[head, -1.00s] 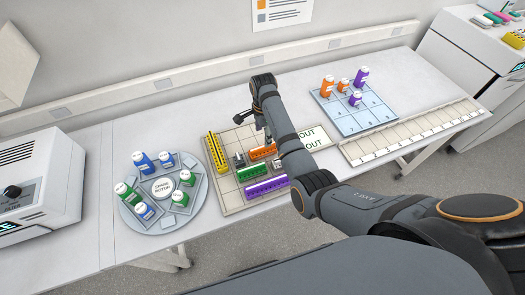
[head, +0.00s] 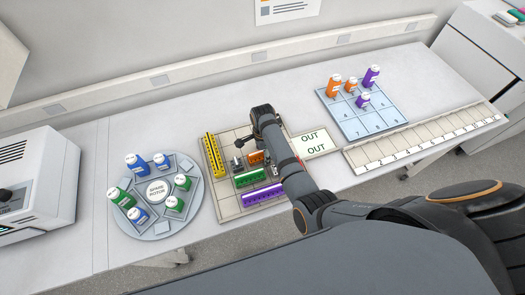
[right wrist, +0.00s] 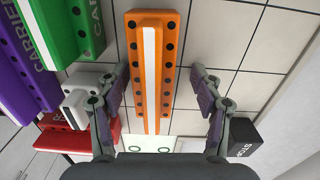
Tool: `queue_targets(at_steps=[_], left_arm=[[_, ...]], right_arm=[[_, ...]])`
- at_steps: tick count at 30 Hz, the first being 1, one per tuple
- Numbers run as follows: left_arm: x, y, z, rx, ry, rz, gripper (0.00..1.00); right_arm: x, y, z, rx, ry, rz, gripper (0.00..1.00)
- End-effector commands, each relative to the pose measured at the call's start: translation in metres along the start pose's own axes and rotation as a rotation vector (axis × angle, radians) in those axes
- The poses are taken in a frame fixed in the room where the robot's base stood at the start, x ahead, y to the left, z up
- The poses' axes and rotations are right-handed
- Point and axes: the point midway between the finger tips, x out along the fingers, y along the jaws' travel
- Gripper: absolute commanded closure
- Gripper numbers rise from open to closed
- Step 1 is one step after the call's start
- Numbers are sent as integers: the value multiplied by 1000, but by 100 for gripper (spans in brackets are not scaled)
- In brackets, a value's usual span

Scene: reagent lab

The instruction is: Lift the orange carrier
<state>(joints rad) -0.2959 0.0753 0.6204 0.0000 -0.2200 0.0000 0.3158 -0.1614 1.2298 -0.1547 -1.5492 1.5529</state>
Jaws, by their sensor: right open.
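The orange carrier (right wrist: 167,85) is a long bar with black dots along both sides and a pale raised strip down its middle. In the head view the orange carrier (head: 256,157) lies on the gridded tray (head: 228,208), partly hidden by my right arm. My right gripper (right wrist: 160,75) is open, with one finger on each side of the carrier and gaps on both sides. In the head view my right gripper (head: 243,148) is low over the tray, its fingers hard to make out. My left gripper is not in view.
A green carrier (head: 249,178), a purple carrier (head: 262,194) and a yellow carrier (head: 213,156) stand on the tray. A white block (right wrist: 88,95) is close to one finger. A black block (right wrist: 243,135) sits right of the other. A round rotor (head: 157,225) stands left.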

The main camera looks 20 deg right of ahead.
Motion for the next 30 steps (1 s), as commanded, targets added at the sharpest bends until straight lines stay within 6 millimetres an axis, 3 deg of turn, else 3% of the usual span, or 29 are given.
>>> queue_targets(at_steps=[2, 15, 24, 30], left_arm=[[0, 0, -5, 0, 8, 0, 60], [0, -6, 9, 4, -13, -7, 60], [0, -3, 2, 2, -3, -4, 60], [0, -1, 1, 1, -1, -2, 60]], right_arm=[[0, 0, 1, 0, -1, 1, 37], [0, 0, 0, -1, -1, 1, 96], [-1, 0, 0, -2, 0, 4, 96], [-18, -13, -5, -10, -1, 0, 96]])
